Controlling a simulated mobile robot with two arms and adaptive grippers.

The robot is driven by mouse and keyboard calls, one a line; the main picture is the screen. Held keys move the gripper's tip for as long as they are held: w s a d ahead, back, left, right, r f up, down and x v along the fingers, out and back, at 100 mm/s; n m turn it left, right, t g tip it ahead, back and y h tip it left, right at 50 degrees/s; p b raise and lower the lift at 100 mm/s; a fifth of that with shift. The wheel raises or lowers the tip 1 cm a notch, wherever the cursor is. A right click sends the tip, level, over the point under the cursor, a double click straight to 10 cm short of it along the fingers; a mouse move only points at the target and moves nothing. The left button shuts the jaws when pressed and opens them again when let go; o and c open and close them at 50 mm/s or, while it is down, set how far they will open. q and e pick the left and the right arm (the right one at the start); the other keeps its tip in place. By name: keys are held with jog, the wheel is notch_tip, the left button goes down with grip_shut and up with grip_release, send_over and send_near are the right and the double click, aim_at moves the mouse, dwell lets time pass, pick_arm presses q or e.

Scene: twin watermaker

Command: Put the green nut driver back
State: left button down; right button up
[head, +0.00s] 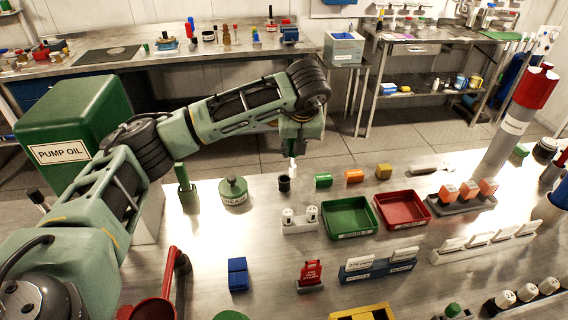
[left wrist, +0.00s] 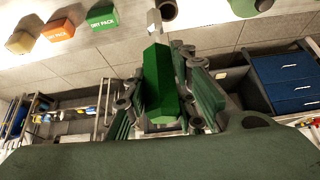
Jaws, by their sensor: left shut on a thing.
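My left gripper (head: 300,140) hangs over the far part of the steel bench, shut on the green nut driver. In the left wrist view the driver's green six-sided handle (left wrist: 160,85) sits between my gripper's fingers (left wrist: 165,100), with a pale metal tip beyond it. In the head view mostly its pale shaft (head: 293,163) shows below the fingers, pointing down. A small black cup (head: 284,183) stands on the bench just below and slightly left of the tip. The tip looks above the bench; I cannot tell its exact gap to the cup. My right gripper is not in view.
Green (head: 323,180), orange (head: 354,176) and yellow (head: 384,171) packs lie right of the cup. A grease pot (head: 235,192) and a green upright object (head: 187,192) stand left. A white holder (head: 299,226), green tray (head: 349,234) and red tray (head: 402,225) are nearer.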

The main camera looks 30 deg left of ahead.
pick_arm(q)
notch_tip(320, 180, down, 6)
jog(key=a+b, duration=0.2)
jog(key=b, duration=0.1)
jog(key=shift+a+r, duration=0.2)
jog(key=shift+a, duration=0.1)
jog(key=shift+s, duration=0.1)
jog(key=c, duration=1.5)
grip_release()
jog(key=shift+o, duration=0.2)
jog(key=b+v, duration=0.2)
jog(key=v, duration=1)
